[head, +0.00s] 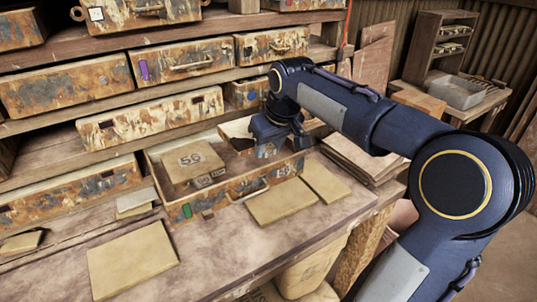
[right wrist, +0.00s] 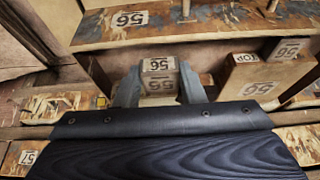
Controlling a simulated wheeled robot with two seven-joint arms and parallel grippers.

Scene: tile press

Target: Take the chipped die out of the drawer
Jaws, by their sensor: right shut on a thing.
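An open drawer (head: 228,192) juts out of the rusty rack, with a green tag and a handle on its front. A larger tan block (head: 190,160) marked 56 lies in its left part; a block marked 56 and TOP (right wrist: 266,78) shows at the right of the right wrist view. My right gripper (head: 277,132) reaches into the drawer's right end. My left gripper is not in view.
Tan flat boards (head: 132,258) lie on the worktop in front of the drawer, two more near its right corner (head: 283,201). Other rusty drawers (head: 150,118) fill the rack above and left. A side table with a grey tray (head: 457,92) stands at the back right.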

